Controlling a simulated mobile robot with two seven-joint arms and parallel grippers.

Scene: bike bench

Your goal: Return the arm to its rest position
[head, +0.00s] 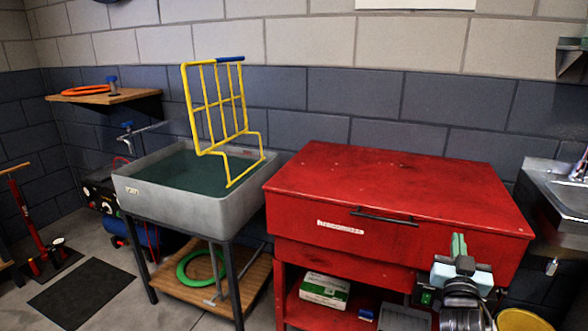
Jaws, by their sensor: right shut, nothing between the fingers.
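My right gripper (459,245) is at the lower right of the head view, in front of the red bench washer (400,190). Its fingers point up and are together, with nothing held between them. The lid of the red washer is down, and its black handle (384,217) is on the front edge, left of and apart from the gripper. My left gripper is not in view.
A grey basin (180,205) stands left of the washer, with a yellow wire rack (218,105) upright in it. A green hose coil (201,266) lies on the shelf below. A steel sink (565,190) is at the right edge. A yellow bucket (522,320) is bottom right.

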